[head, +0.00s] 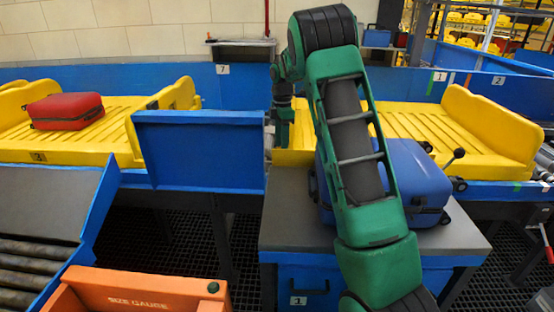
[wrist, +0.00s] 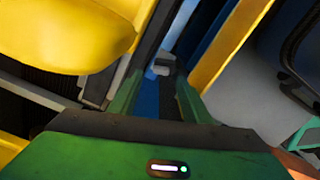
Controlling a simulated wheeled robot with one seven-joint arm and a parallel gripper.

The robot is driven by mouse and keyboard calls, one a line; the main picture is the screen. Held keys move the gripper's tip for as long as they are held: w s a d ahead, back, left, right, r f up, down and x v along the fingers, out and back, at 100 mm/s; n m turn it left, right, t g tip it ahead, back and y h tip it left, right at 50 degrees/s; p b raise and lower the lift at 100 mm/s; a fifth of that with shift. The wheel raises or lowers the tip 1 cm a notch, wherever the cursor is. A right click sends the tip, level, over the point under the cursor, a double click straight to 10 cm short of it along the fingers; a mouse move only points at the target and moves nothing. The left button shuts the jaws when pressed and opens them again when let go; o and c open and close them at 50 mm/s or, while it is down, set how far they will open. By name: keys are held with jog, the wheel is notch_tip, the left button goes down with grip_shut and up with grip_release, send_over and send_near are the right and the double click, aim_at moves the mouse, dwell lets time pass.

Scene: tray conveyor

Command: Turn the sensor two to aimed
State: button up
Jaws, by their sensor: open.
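My gripper (head: 283,132) reaches down at the near edge of the conveyor, between the blue panel and the blue suitcase. In the wrist view my gripper (wrist: 158,100) is open, its two green fingers apart. A small grey block (wrist: 162,67) on a blue part shows just beyond and between the fingertips; I cannot tell whether it is sensor two or touches a finger. No part clearly labelled as sensor two is readable, and my arm hides part of this area.
A blue panel (head: 200,150) stands left of my gripper. A blue suitcase (head: 418,175) lies on a grey-topped stand (head: 460,238) behind my arm. A red suitcase (head: 66,111) lies in the left yellow tray (head: 118,112). Another yellow tray (head: 470,135) is at right. An orange size gauge (head: 140,292) is in front.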

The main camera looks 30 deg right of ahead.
notch_tip(320, 180, down, 6)
jog(key=shift+f, duration=0.1)
dwell(0.4)
